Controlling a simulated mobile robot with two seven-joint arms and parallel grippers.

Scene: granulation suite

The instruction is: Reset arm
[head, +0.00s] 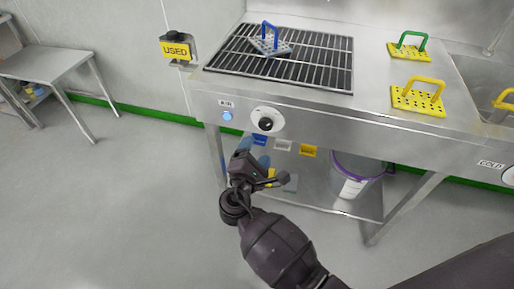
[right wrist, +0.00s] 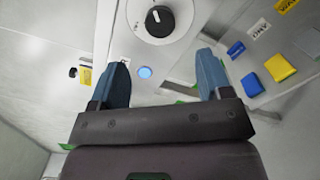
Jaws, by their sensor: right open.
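My right gripper (head: 255,152) is in front of the steel bench, below the front panel with the black knob. It is tilted away from me toward the bench. In the right wrist view its two blue fingers are apart with nothing between the fingertips (right wrist: 163,68). Beyond them are the black knob (right wrist: 159,20) and the lit blue button (right wrist: 145,72) on the panel. The head view also shows the knob (head: 266,124) and the button (head: 227,116). My left gripper is in neither view.
The steel bench (head: 335,110) carries a black grate (head: 330,62) with a blue-handled grey plate (head: 270,43) and yellow perforated plates (head: 418,101). A purple-rimmed bucket (head: 352,178) stands on the lower shelf. A side table (head: 45,66) is at left. Floor (head: 110,200) at left is clear.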

